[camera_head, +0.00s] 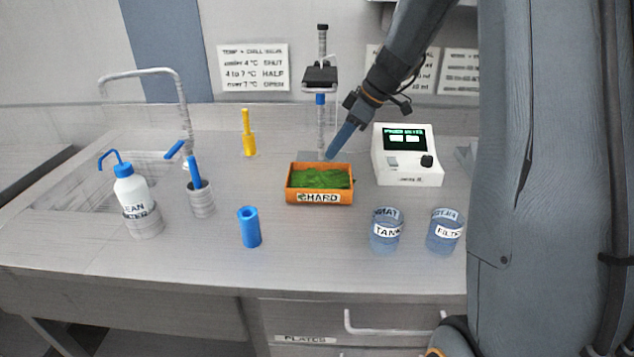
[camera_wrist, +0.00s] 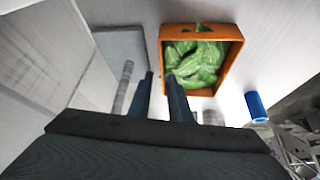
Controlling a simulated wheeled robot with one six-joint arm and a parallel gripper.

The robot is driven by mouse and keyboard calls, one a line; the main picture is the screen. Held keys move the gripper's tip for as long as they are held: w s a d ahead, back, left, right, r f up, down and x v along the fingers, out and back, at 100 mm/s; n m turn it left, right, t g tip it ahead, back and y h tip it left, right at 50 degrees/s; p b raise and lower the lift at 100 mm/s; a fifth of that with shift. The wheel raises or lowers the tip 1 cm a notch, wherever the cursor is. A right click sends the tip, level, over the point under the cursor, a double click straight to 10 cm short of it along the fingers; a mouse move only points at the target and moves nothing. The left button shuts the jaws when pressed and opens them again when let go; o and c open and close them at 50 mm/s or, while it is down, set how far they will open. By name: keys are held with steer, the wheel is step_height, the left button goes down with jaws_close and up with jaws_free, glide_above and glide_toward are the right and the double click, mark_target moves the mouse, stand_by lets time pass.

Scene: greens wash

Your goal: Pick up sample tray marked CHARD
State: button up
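The orange sample tray (camera_head: 346,198) marked CHARD sits on the bench with green leaves in it. In the wrist view the tray (camera_wrist: 238,65) lies just beyond and to the right of my fingertips. My gripper (camera_head: 331,156) points down above the tray's back edge and is not touching it as far as I can see. In the wrist view my gripper (camera_wrist: 160,76) shows two dark fingers with a narrow empty gap between them.
A stand (camera_head: 321,110) rises behind the tray. A white meter (camera_head: 408,165) stands right, with tank (camera_head: 386,240) and filter (camera_head: 445,241) beakers in front. A blue cylinder (camera_head: 249,228) stands front left. A yellow tool (camera_head: 248,140) stands back left. Bench directly before the tray is clear.

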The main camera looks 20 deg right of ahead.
mark_target(325, 164)
steer(key=shift+s+p+x, duration=0.1)
steer(key=shift+p+x, duration=0.45)
steer(key=shift+x, duration=1)
steer(key=shift+s+p+x, duration=0.15)
steer(key=shift+p+x, duration=0.35)
steer(key=shift+x, duration=1.05)
steer(key=shift+d+f, duration=0.1)
steer(key=shift+f+b, duration=0.15)
steer(key=shift+b, duration=0.2)
jaws_close()
